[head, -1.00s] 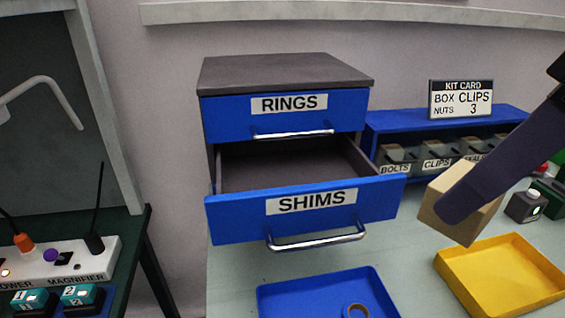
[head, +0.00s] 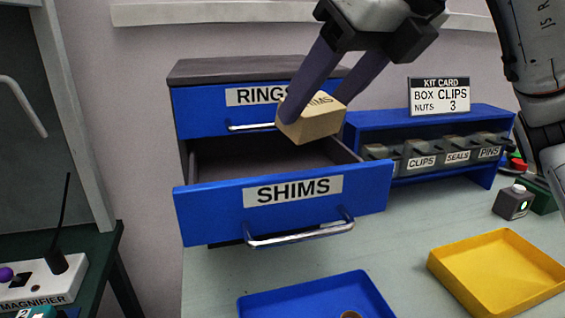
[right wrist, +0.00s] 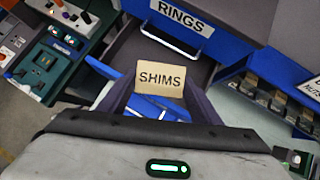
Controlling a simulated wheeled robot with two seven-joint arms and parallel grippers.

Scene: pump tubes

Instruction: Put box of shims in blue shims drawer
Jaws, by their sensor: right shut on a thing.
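The box of shims (head: 313,119) is a small tan box with SHIMS on its top. My right gripper (head: 312,106) is shut on it, with one dark finger on each side. In the head view the box is held above the opening of the shims drawer (head: 284,204), in front of the rings drawer's face. The shims drawer is blue, labelled SHIMS and pulled open; the part of its inside that shows looks empty. The right wrist view also shows the box (right wrist: 158,78), label up, between the fingers. My left gripper is not in view.
The rings drawer (head: 209,112) above is closed, with a metal handle. A blue tray (head: 310,299) and a yellow tray (head: 492,268) lie on the table. A blue rack of bins (head: 432,127) with a kit card (head: 438,95) stands at right.

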